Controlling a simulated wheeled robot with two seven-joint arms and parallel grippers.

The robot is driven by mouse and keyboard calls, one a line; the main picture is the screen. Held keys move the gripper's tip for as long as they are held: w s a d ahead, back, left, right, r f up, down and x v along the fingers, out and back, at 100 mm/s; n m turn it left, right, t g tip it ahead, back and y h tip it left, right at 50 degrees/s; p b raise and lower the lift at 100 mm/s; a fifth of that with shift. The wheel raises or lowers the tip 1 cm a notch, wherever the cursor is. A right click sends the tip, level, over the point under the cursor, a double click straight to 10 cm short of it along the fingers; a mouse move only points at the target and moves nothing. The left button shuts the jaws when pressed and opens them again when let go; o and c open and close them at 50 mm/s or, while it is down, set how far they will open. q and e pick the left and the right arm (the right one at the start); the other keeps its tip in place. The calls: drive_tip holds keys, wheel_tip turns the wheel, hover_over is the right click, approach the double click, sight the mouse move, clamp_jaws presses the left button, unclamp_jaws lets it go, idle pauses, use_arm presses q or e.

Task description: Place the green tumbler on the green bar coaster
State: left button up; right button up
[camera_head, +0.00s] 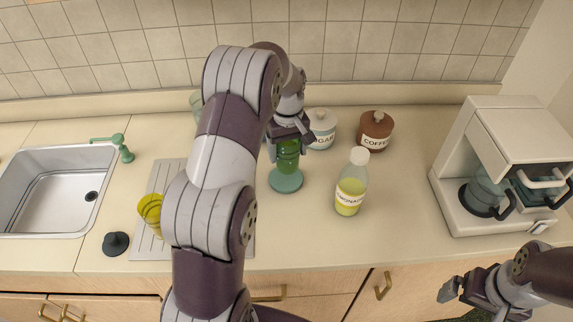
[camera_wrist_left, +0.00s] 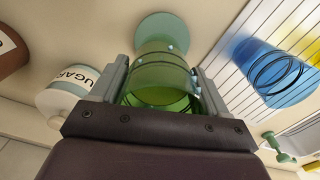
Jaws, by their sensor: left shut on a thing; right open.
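The green tumbler (camera_head: 288,152) is between the fingers of my left gripper (camera_head: 289,140), which is shut on it. The tumbler looks upright over the green coaster (camera_head: 285,183), toward its back part. I cannot tell whether its base touches the coaster. In the left wrist view the fingers clasp the tumbler (camera_wrist_left: 160,82) from both sides, and the coaster (camera_wrist_left: 165,28) shows beyond its base, partly covered. My right gripper (camera_head: 465,290) is open and empty in front of the counter at the lower right.
A lemonade bottle (camera_head: 350,190) stands right of the coaster. Sugar (camera_head: 322,133) and coffee (camera_head: 375,135) jars stand behind. A drying rack (camera_head: 150,248) holds a yellow cup (camera_head: 150,212) and a blue cup (camera_wrist_left: 270,72). A coffee machine (camera_head: 480,218) is at right, a sink (camera_head: 60,195) at left.

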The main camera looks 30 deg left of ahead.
sight(286, 161)
use_arm(q)
wheel_tip(286, 161, down, 4)
drive_tip(key=shift+s+a+r+p, duration=0.1)
drive_tip(key=shift+a+r+p, duration=0.1)
drive_tip(key=shift+p, duration=0.35)
drive_tip(key=shift+f, duration=0.3)
drive_tip(key=shift+f, duration=0.1)
